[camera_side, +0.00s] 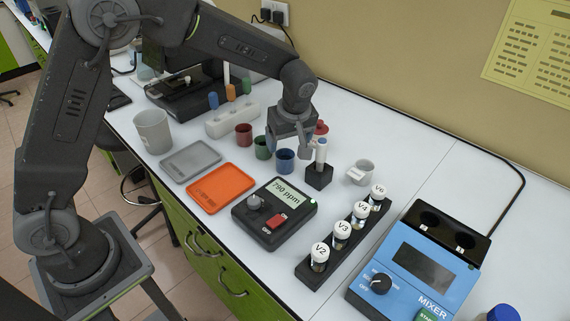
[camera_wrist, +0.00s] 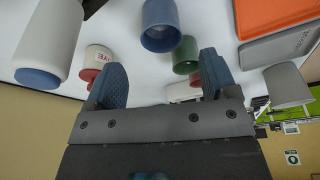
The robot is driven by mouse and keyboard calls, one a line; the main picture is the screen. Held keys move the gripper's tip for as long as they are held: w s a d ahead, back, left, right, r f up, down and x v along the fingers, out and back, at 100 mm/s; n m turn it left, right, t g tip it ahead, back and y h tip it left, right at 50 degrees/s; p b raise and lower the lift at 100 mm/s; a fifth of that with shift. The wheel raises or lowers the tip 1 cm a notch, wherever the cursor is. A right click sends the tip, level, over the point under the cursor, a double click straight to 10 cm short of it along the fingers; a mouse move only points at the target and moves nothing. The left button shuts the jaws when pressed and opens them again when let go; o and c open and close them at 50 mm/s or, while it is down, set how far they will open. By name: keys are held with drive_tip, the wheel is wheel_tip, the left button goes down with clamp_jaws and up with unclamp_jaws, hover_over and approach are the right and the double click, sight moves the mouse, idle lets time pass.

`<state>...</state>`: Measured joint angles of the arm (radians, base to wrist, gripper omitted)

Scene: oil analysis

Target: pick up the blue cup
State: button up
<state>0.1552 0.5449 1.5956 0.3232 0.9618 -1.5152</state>
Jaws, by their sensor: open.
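The blue cup (camera_side: 285,161) stands upright on the white bench, at the right end of a row with a green cup (camera_side: 263,148) and a red cup (camera_side: 243,134). My gripper (camera_side: 289,146) is open and empty, above and just behind the blue cup in the side view. In the wrist view, which looks upside down, the blue cup (camera_wrist: 160,28) lies beyond the fingertips, between their lines. The green cup (camera_wrist: 186,55) shows close to the right-hand finger. My gripper (camera_wrist: 163,75) has nothing between its fingers.
A black stand (camera_side: 319,175) holds a white, blue-ended probe (camera_side: 321,150) close right of the gripper. A white mug (camera_side: 360,172) stands further right. A meter (camera_side: 274,212), an orange tray (camera_side: 222,188) and a grey tray (camera_side: 190,160) lie in front.

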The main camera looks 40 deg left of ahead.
sight(284, 156)
drive_tip(key=x, duration=0.8)
drive_tip(key=shift+s+f, duration=0.1)
drive_tip(key=shift+f, duration=0.2)
drive_tip(key=shift+c, duration=0.2)
drive_tip(key=shift+d, duration=0.1)
drive_tip(key=c, duration=1)
drive_tip(key=shift+o, duration=0.2)
drive_tip(key=shift+r, duration=0.15)
